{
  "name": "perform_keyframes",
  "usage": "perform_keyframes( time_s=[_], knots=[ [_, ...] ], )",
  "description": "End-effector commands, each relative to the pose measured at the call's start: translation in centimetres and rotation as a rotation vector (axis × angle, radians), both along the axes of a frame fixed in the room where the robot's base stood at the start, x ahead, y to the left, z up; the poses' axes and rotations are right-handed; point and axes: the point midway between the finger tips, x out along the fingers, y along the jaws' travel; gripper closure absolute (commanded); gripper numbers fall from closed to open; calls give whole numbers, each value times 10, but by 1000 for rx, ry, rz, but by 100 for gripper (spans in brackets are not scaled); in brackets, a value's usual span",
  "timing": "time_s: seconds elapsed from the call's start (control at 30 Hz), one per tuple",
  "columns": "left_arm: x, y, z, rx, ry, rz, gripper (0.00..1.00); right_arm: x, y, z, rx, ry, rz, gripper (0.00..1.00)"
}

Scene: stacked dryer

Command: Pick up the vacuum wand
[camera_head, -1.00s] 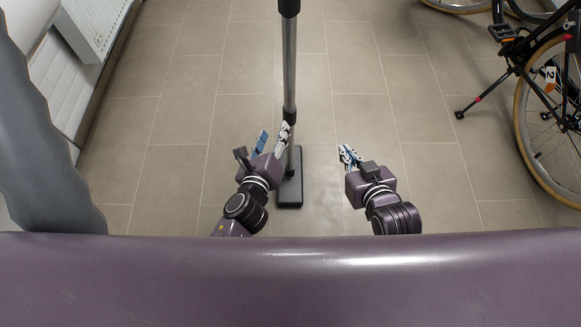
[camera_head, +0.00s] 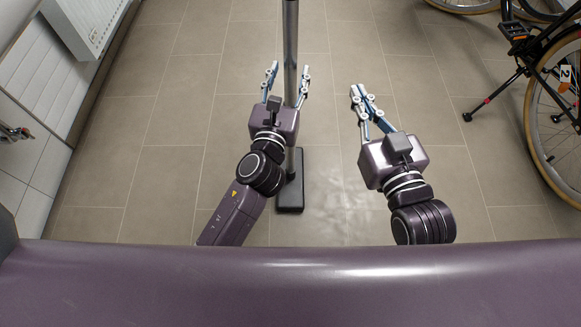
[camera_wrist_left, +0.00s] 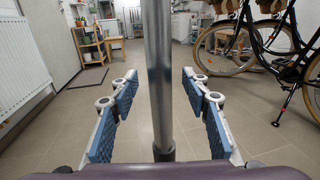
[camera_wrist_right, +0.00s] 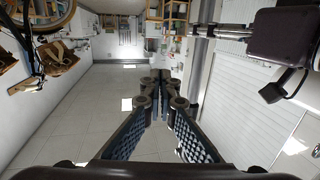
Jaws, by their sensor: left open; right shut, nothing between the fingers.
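The vacuum wand (camera_head: 290,45) is a grey upright tube with a flat black floor head (camera_head: 290,194) on the tiles. Its top is cut off in the head view. My left gripper (camera_head: 288,72) is open with its fingers on either side of the tube. In the left wrist view the tube (camera_wrist_left: 158,70) stands between the open blue-padded fingers, with a gap on both sides. My right gripper (camera_head: 357,92) is shut and empty, to the right of the wand. In the right wrist view its fingertips (camera_wrist_right: 161,75) meet.
A bicycle (camera_head: 555,95) with its kickstand stands at the right. A white radiator (camera_head: 88,25) is on the left wall. Tiled floor (camera_head: 430,130) between the wand and the bicycle is clear. A small wooden shelf (camera_wrist_left: 90,42) stands further off.

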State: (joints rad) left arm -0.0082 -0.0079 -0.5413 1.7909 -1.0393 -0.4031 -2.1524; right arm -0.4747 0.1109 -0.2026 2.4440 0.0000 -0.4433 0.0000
Motion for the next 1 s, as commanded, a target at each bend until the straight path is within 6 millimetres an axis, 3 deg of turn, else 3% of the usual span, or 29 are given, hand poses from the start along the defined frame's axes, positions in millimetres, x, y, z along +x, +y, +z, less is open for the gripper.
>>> perform_keyframes(
  time_s=[0.2,0.47,0.87,1.0],
  knots=[
    [20,-4,0,0,-1,0,57,2,4,23,27,-104,6,100],
    [21,-4,0,-1,1,0,57,2,4,26,29,-114,7,100],
    [21,-4,0,-1,0,0,100,2,4,26,30,-114,7,100],
    [21,-5,6,-3,-12,-3,100,2,4,27,30,-114,7,100]
  ],
)
